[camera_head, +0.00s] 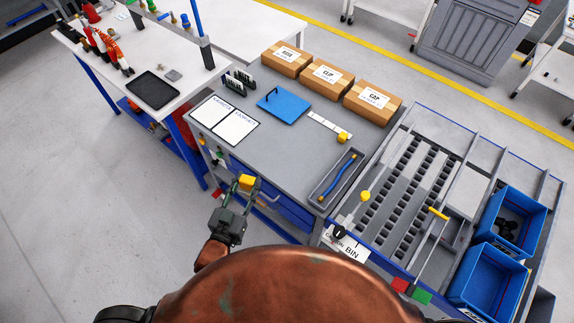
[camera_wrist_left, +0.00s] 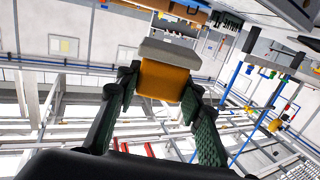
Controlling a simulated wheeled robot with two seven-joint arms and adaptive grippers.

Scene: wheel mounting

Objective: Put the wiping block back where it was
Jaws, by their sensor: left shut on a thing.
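The wiping block (camera_head: 248,182) is a small yellow block, held between the fingers of my left gripper (camera_head: 240,190), in front of the grey workbench's near edge. In the left wrist view the block (camera_wrist_left: 164,80) is orange-yellow with a grey pad (camera_wrist_left: 178,52) on its far side. The green-padded fingers of the left gripper (camera_wrist_left: 160,95) are shut on its two sides. My right gripper is not in view.
The grey workbench (camera_head: 270,145) carries a blue plate (camera_head: 281,107), white sheets (camera_head: 225,118), a white strip (camera_head: 322,124) with a yellow piece (camera_head: 343,137) at its end, and a tray (camera_head: 318,190). Cardboard boxes (camera_head: 327,77) line its back. Its middle is clear.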

